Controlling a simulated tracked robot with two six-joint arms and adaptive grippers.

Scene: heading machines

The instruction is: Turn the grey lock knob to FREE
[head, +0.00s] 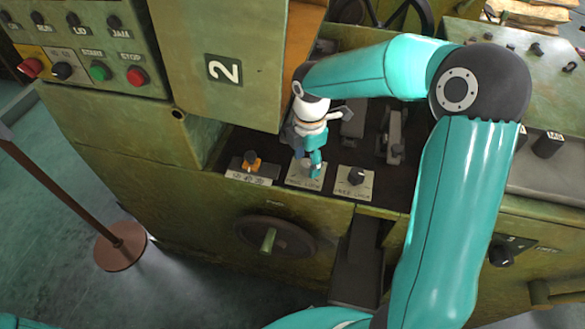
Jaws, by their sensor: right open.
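My right gripper (308,172) points down over the middle pale plate (296,183) on the dark recessed shelf of the green machine. Its teal fingers are open and hide most of what sits on that plate. I cannot clearly make out a grey knob there or its setting. The plate's label seems to end in LOCK. My left gripper is out of view.
An orange knob (252,160) on a labelled plate is just left of the gripper. Upright grey levers (393,140) stand behind to the right. A handwheel (276,238) is below on the machine front. A green door marked 2 (225,68) stands at upper left.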

